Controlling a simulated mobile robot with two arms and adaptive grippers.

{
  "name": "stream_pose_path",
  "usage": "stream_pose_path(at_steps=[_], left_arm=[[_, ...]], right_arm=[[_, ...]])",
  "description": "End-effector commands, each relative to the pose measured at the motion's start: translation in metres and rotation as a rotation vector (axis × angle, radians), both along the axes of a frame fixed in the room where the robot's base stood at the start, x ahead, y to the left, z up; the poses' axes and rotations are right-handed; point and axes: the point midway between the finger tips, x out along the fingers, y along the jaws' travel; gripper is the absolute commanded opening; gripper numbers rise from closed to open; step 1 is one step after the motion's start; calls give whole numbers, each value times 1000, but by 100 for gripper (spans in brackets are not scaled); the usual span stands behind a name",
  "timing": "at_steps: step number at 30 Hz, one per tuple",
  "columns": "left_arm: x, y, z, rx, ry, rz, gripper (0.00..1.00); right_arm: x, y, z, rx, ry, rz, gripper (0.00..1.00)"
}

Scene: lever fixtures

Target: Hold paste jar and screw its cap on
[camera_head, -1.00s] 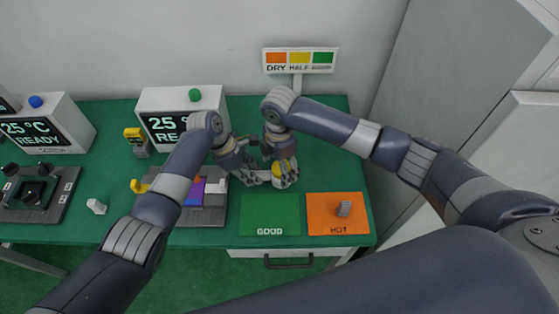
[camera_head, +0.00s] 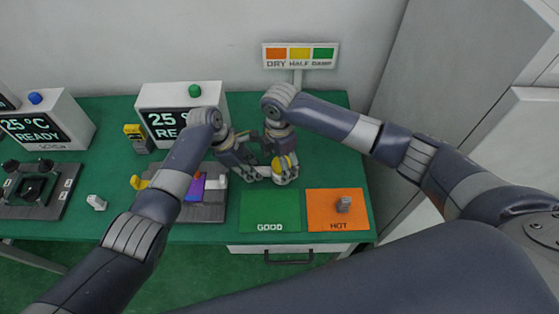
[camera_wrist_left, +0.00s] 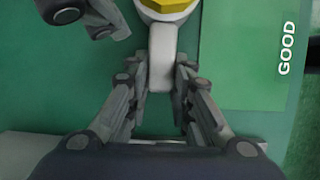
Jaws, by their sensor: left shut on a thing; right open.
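The white paste jar (camera_wrist_left: 163,58) shows in the left wrist view by its narrow white grip part. My left gripper (camera_wrist_left: 160,98) is shut on that part. The yellow cap (camera_wrist_left: 170,5) shows at the top edge of that view over the jar's white rim, and it is cut off by the frame. In the head view, my left gripper (camera_head: 252,172) meets my right gripper (camera_head: 284,172) above the bench. My right gripper is open around the yellow cap (camera_head: 285,162). The fingers partly hide the jar and cap, so I cannot tell how the cap is seated.
A 25 °C READY box (camera_head: 160,98) and a DRY/HALF/DAMP sign (camera_head: 300,55) stand behind.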

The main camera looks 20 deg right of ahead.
Motion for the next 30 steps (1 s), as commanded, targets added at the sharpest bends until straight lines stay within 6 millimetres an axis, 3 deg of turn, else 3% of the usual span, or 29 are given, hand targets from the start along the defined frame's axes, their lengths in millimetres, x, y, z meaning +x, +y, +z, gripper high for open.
stream_pose_path(at_steps=[16,25,30], left_arm=[[0,0,0,0,0,0,0],[0,0,0,0,-1,0,0],[0,0,0,0,-1,0,0]], right_arm=[[0,0,28,1,-1,0,76],[0,0,30,0,0,1,76],[0,-1,30,0,-2,142,76]])
